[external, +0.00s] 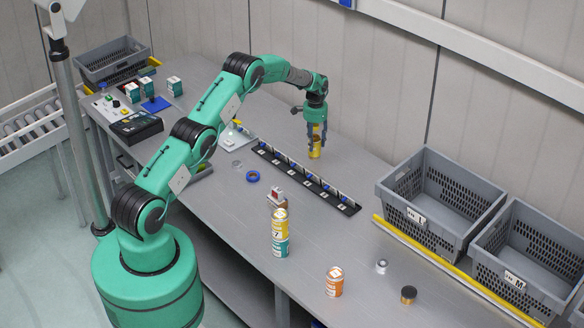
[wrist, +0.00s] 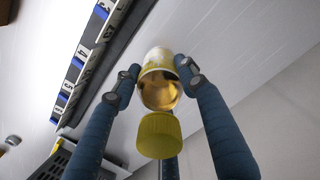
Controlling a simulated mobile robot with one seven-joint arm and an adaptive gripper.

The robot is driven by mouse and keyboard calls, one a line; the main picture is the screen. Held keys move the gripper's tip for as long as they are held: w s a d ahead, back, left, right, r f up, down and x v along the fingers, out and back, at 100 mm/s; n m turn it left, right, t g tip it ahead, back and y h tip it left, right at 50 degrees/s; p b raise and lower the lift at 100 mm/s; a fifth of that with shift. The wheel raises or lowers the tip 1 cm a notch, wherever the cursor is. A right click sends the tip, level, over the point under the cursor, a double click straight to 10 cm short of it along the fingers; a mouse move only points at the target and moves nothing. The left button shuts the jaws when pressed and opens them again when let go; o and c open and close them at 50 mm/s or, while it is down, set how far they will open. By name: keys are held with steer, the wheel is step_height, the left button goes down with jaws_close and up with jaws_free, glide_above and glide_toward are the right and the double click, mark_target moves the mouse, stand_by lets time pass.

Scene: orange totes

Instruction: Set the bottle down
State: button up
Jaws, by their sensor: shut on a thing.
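The yellow bottle (external: 315,148) is held upright or nearly so by my gripper (external: 315,132) over the far part of the grey table, beyond the black strip. I cannot tell whether its base touches the tabletop. In the wrist view my gripper's dark blue fingers (wrist: 152,82) close around the bottle (wrist: 159,92), with its yellow cap (wrist: 158,135) toward the camera. The gripper is shut on the bottle, and the fingers partly hide it in the external view.
A black strip with several labelled slots (external: 305,180) lies near the bottle. A yellow-and-teal can stack (external: 280,232), a blue ring (external: 253,176) and an orange can (external: 334,281) stand nearer. Two grey crates (external: 425,232) (external: 505,285) sit at right. Bare tabletop surrounds the bottle.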

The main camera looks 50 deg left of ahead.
mark_target(315, 125)
steer(key=shift+f, duration=1.4)
steer(key=shift+f, duration=0.2)
steer(key=o, duration=1.5)
steer(key=shift+r, duration=0.2)
steer(key=shift+r+b, duration=0.4)
steer(key=shift+r, duration=5.55)
steer(key=shift+r, duration=0.15)
